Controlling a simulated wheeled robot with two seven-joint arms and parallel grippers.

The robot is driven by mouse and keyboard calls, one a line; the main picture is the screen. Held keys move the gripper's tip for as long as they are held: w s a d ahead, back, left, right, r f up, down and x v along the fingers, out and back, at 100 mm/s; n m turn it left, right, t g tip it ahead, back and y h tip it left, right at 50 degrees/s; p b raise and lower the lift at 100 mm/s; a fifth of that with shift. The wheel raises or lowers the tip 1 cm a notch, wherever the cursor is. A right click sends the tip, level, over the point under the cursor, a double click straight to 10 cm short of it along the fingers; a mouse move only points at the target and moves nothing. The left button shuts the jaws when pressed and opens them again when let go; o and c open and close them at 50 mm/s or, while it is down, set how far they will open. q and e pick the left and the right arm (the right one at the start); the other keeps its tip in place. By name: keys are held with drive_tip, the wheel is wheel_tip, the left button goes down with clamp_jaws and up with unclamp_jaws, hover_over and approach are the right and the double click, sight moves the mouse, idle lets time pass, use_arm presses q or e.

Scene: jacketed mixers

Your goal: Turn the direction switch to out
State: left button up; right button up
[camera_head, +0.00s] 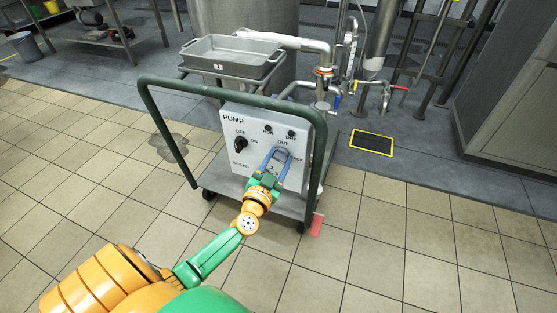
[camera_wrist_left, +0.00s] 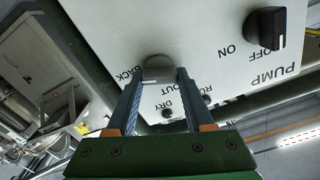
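The white pump control panel (camera_head: 241,140) faces me on a cart. The direction switch (camera_wrist_left: 158,66) is a rounded grey knob in the left wrist view, between the labels BACK and OUT, which appear upside down. My left gripper (camera_head: 282,158) reaches the panel at this switch and largely hides it in the head view. In the left wrist view, the gripper's two blue fingers (camera_wrist_left: 160,76) lie on either side of the knob. They are apart, but I cannot tell whether they press on it. The knob's pointer is not readable. My right gripper is not in view.
A black ON/OFF knob (camera_head: 240,144) sits left of the switch on the panel; it also shows in the left wrist view (camera_wrist_left: 265,29). A dark green handle bar (camera_head: 229,97) arches around the panel. A metal tray (camera_head: 231,57) and pipes stand behind.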

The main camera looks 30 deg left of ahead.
use_arm(q)
clamp_jaws()
